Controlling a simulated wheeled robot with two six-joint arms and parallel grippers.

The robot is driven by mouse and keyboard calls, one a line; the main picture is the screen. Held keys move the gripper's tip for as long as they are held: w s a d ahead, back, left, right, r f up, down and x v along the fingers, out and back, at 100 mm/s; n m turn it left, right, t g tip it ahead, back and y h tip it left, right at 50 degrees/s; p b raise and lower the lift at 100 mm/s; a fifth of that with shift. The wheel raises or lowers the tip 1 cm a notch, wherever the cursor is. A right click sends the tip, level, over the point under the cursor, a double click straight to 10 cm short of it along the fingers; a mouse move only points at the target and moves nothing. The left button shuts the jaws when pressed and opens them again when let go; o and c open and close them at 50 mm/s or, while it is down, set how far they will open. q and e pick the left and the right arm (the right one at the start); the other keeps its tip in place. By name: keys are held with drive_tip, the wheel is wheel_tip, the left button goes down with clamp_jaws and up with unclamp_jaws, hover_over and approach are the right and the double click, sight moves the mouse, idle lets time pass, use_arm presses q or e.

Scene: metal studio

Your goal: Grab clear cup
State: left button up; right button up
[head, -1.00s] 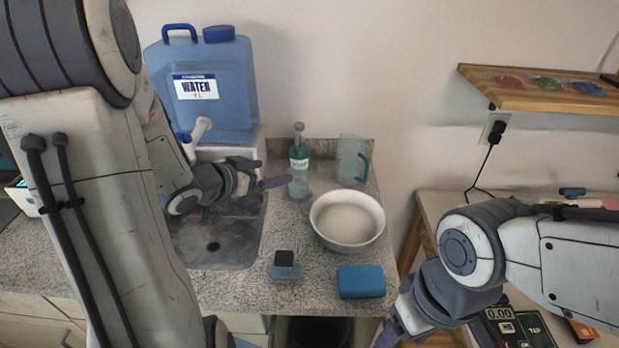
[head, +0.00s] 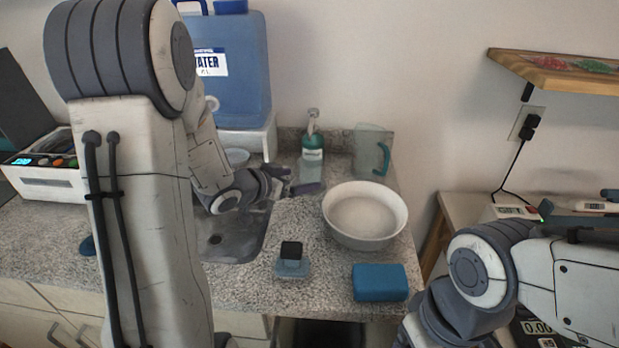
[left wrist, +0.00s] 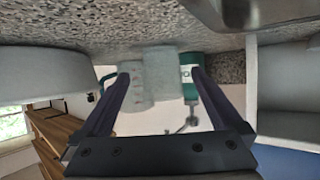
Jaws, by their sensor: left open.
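My left gripper (head: 294,182) is open and empty in front of the bottle, left of the cup. In the left wrist view, which looks upside down, the clear cup (left wrist: 160,78) shows between the fingers of my left gripper (left wrist: 162,72), apart from them and farther off. The bottle (left wrist: 190,78) is beside it, by the right finger. My right gripper (head: 408,338) is mostly cut off at the bottom edge; its fingers cannot be judged.
A white bowl (head: 364,237) stands in front of the cup. A blue block (head: 380,283) and a small dark-topped item (head: 291,262) lie nearer. The sink (head: 232,245) is under my left arm, with a blue water container (head: 240,80) behind it. A shelf (head: 560,75) is at right.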

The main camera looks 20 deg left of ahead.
sight(303, 175)
use_arm(q)
drive_tip(key=x, duration=0.5)
drive_tip(key=shift+w, duration=0.45)
drive_tip(key=c, duration=1.4)
drive_tip(key=shift+r, duration=0.2)
